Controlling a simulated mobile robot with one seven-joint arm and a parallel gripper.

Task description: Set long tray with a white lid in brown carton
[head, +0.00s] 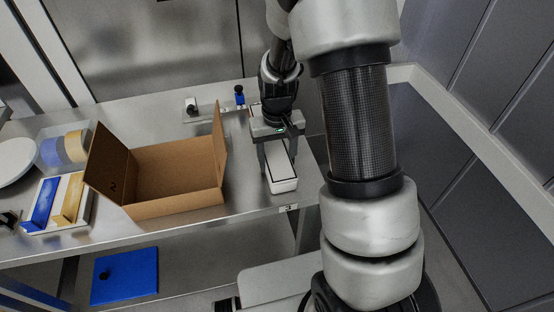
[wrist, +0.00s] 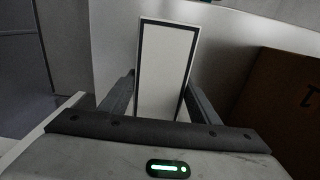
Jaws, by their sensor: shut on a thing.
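The long tray with a white lid (head: 281,172) is at the right end of the steel table, right of the carton. In the wrist view the tray (wrist: 165,70) lies lengthwise between my fingers, its white lid edged in black. My gripper (head: 279,160) comes down from above and is shut on the tray across its width. I cannot tell whether the tray touches the table. The brown carton (head: 176,205) stands open left of my gripper, its side flaps raised. Part of the carton (wrist: 290,100) shows at the right of the wrist view.
The steel table (head: 255,212) has a narrow bare strip between the carton and tray. A tray with blue and yellow pieces (head: 58,203), a clear container (head: 64,148) and a white plate (head: 14,161) stand left of the carton. A small blue object (head: 239,96) is at the back.

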